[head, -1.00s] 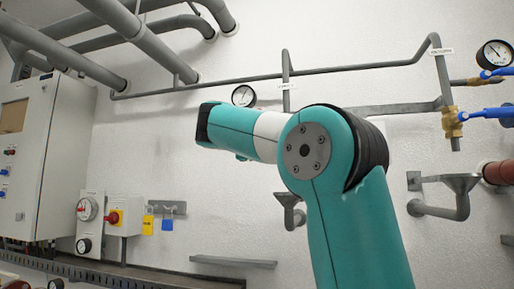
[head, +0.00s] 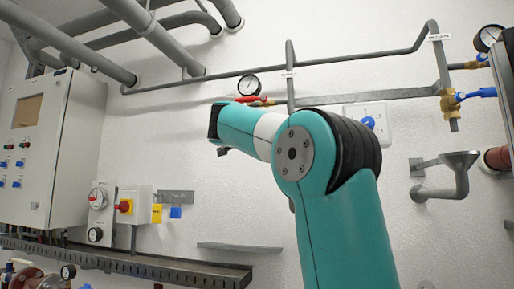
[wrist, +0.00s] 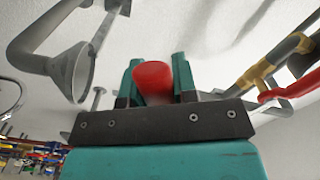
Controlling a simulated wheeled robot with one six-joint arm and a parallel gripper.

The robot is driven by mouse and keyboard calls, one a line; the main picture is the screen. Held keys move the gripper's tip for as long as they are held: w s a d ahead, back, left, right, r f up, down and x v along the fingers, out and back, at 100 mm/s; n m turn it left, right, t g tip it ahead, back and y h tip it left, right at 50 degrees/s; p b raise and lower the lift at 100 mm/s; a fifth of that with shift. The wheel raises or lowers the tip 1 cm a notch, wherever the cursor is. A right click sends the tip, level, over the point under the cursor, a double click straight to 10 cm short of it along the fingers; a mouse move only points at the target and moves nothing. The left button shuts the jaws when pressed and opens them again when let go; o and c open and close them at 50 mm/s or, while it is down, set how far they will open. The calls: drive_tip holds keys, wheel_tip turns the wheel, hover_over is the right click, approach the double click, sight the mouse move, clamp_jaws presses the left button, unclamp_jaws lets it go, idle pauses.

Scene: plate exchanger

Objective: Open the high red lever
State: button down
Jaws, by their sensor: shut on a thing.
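A red lever (head: 252,99) shows in the head view beside a brass fitting, just below a round gauge and above my arm. In the wrist view, a red lever (wrist: 290,90) sits by a brass valve (wrist: 256,75) on a grey pipe at the right. My gripper (wrist: 155,80) has its two teal fingers on either side of a rounded red piece (wrist: 153,80) and is shut on it. I cannot tell whether this piece belongs to a lever; its far part is hidden. The gripper's fingers are not visible in the head view.
A grey funnel pipe (wrist: 65,70) is close at the left in the wrist view. In the head view, a grey cabinet (head: 45,150) stands left, pipes run along the wall, and a blue-handled valve (head: 450,102) is right.

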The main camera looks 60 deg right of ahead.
drive_tip(key=shift+s+d+f+n+b, duration=0.2)
drive_tip(key=shift+s+f+n+b, duration=0.45)
drive_tip(key=shift+n, duration=0.6)
drive_tip(key=shift+s+d+f+n+b, duration=0.2)
drive_tip(key=shift+s+f+n+b, duration=0.4)
drive_tip(key=shift+n, duration=0.7)
drive_tip(key=shift+s+d+f+n+b, duration=0.2)
drive_tip(key=shift+s+f+n+b, duration=0.45)
drive_tip(key=shift+n, duration=0.6)
drive_tip(key=shift+s+r, duration=0.1)
drive_tip(key=shift+r, duration=0.05)
drive_tip(key=c, duration=0.9)
unclamp_jaws()
